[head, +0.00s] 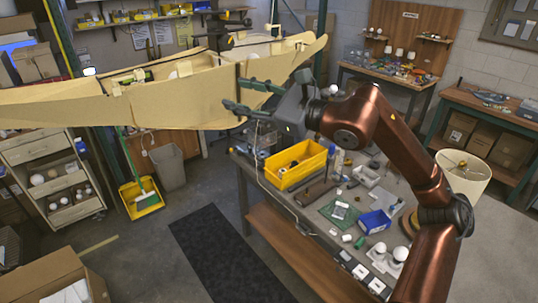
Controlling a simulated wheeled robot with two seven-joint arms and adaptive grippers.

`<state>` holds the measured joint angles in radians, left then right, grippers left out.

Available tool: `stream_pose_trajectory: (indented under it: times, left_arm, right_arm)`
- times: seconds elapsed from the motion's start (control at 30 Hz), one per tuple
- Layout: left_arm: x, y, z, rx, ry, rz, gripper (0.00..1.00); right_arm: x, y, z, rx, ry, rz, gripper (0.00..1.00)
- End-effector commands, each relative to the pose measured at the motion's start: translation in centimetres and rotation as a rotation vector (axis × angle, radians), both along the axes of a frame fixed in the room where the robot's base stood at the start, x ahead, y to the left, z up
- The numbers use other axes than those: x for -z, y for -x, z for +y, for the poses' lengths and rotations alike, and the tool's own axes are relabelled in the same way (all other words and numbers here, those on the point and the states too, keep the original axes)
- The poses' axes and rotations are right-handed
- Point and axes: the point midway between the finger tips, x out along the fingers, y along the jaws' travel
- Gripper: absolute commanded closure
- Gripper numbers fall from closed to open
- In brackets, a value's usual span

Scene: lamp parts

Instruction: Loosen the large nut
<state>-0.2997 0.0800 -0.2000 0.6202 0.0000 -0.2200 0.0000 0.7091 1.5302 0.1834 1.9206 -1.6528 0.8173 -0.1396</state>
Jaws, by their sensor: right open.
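My right gripper (236,94), with dark green fingers, is open above and beyond the near workbench's far-left end. Its fingers are spread at the side of a large pale beige, trough-like structure (150,105) that spans the upper left. I cannot tell whether they touch it. My copper-coloured right arm reaches in from the lower right. I cannot make out the large nut; it is too small or hidden. My left gripper is not in view.
The workbench (262,207) holds a yellow bin (297,166), a blue bin (375,221), a green board (340,213) and white bulbs (400,254). A lampshade (463,178) stands at right. A dark mat (225,255) lies on the floor. A grey trash can (168,166) stands at left.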

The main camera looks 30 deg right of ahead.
Motion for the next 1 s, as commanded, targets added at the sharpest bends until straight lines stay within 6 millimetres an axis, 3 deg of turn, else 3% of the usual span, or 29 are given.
stream_pose_trajectory:
  times: [0.27, 0.4, 0.57, 0.73, 1.0]
  left_arm:
    - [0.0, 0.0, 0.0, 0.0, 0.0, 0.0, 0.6]
    - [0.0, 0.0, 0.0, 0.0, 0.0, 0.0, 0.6]
    - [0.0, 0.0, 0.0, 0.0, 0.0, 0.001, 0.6]
    - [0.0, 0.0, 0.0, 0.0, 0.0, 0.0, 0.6]
    - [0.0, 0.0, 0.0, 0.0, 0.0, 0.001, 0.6]
  right_arm:
    - [3.6, 0.0, 4.2, -0.186, -0.206, 0.043, 0.59]
    - [5.4, 0.5, 6.2, -0.298, -0.388, 0.07, 0.59]
    - [6.8, 1.2, 7.1, -0.405, -0.649, 0.1, 0.59]
    - [8.2, 1.4, 5.8, -0.465, -0.951, 0.122, 0.59]
    - [10.7, 1.0, 1.9, -0.462, -1.337, 0.136, 0.59]
